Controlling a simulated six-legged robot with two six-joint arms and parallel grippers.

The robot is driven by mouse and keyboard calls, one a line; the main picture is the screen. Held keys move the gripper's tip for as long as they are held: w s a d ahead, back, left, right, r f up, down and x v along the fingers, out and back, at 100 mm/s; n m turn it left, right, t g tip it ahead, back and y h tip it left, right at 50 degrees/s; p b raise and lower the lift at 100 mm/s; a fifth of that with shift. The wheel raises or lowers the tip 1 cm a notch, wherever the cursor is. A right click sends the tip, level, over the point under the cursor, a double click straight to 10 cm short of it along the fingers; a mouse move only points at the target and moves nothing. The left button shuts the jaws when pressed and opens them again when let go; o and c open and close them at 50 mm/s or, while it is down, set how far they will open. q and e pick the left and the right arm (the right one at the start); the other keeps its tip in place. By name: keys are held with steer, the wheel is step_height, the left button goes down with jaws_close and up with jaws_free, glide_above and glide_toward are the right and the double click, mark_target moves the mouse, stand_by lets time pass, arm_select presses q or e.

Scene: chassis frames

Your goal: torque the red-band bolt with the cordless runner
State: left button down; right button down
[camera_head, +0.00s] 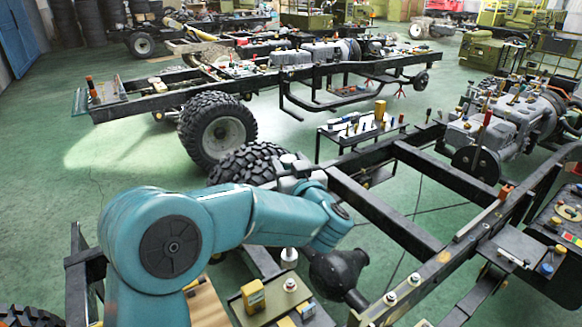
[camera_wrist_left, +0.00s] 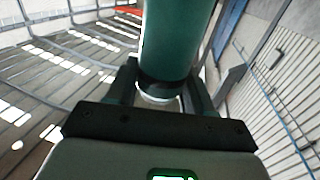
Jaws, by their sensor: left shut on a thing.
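My left gripper (camera_wrist_left: 160,88) is shut on a dark green cylinder (camera_wrist_left: 176,40) with a black band and a pale end, in the left wrist view. Whether this is the cordless runner I cannot tell, as only part of it shows. In the head view my teal left arm comes in from the left and bends right over the near chassis frame (camera_head: 385,200). Its wrist partly hides the gripper there. Pale bolt-like pieces (camera_head: 390,298) stand on the near frame rail. I cannot make out a red band on any of them. My right gripper is not in view.
A yellow block (camera_head: 253,296) sits on a tray below my arm. A small black tool bench (camera_head: 345,133) stands beyond the near frame. An engine (camera_head: 505,125) is at the right. A second chassis (camera_head: 300,75) with a large wheel (camera_head: 217,131) stands behind. Green floor is open at left.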

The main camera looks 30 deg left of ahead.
arm_select(q)
steer(key=shift+s+d+f, duration=0.15)
steer(key=shift+s+f, duration=0.05)
steer(key=shift+f, duration=0.05)
step_height(320, 180, down, 6)
steer(key=b, duration=0.5)
steer(key=shift+w+f+b, duration=0.1)
steer(key=shift+f+b, duration=0.05)
steer(key=shift+b, duration=0.15)
steer(key=shift+f, duration=0.4)
steer(key=shift+r, duration=0.1)
stand_by(0.6)
steer(key=shift+d+f+b, duration=0.1)
steer(key=shift+f+b, duration=1.35)
steer(key=shift+f, duration=0.45)
stand_by(1.9)
steer(key=shift+f, duration=0.2)
stand_by(0.6)
